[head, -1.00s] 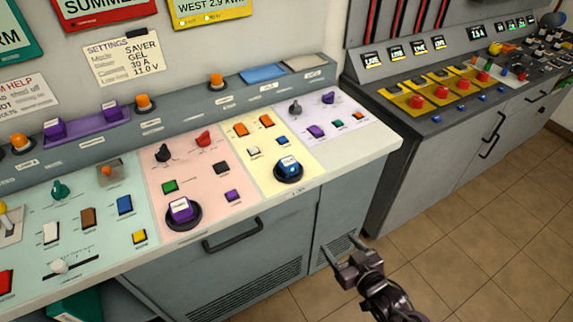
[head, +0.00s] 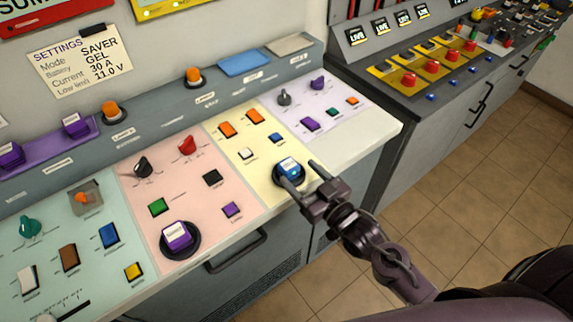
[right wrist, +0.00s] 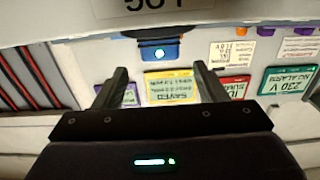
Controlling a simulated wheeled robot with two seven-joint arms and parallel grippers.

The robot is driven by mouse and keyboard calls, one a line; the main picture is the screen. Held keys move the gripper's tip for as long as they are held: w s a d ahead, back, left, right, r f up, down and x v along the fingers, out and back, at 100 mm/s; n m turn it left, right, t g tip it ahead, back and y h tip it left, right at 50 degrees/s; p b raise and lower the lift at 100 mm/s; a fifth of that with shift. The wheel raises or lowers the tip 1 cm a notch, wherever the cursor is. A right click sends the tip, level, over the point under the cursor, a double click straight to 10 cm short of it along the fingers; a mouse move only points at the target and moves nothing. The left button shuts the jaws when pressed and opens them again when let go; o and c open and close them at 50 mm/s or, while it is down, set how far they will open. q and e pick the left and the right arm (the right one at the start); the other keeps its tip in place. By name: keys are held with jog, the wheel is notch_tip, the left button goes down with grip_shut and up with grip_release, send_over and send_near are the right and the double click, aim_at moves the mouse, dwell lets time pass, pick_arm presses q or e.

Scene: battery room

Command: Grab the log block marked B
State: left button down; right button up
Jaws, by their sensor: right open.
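A blue block with a white label on top (head: 289,170) sits on a round black base on the yellow panel section. A purple block with a white label (head: 178,234) sits on a similar base on the pink section. I cannot read a letter on either label. My right gripper (head: 297,175) is open at the right front edge of the yellow section. Its fingers reach towards the blue block, one tip close to its base; I cannot tell whether they touch. In the right wrist view the open fingers (right wrist: 160,88) have nothing visibly held between them. My left gripper is not in view.
Switches and buttons surround the blocks, among them orange switches (head: 227,130) and a red knob (head: 187,146). More purple blocks (head: 76,126) stand on the back ledge. A drawer handle (head: 236,251) projects from the front. Another console (head: 440,75) stands at right; the floor (head: 440,175) is clear.

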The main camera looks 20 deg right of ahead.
aim_at(289, 164)
jog(key=shift+p+x, duration=0.4)
jog(key=shift+x, duration=0.65)
jog(key=x, duration=0.2)
jog(key=shift+w+a+f+p, duration=0.15)
jog(key=shift+w+f+p, duration=0.1)
jog(key=shift+p, duration=0.15)
jog(key=shift+w+a, duration=0.15)
jog(key=shift+w, duration=0.15)
jog(key=shift+w+f, duration=0.1)
jog(key=shift+f, duration=0.05)
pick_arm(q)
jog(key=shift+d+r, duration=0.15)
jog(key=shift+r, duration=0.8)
pick_arm(e)
jog(key=c, duration=1.2)
jog(key=shift+o, duration=0.2)
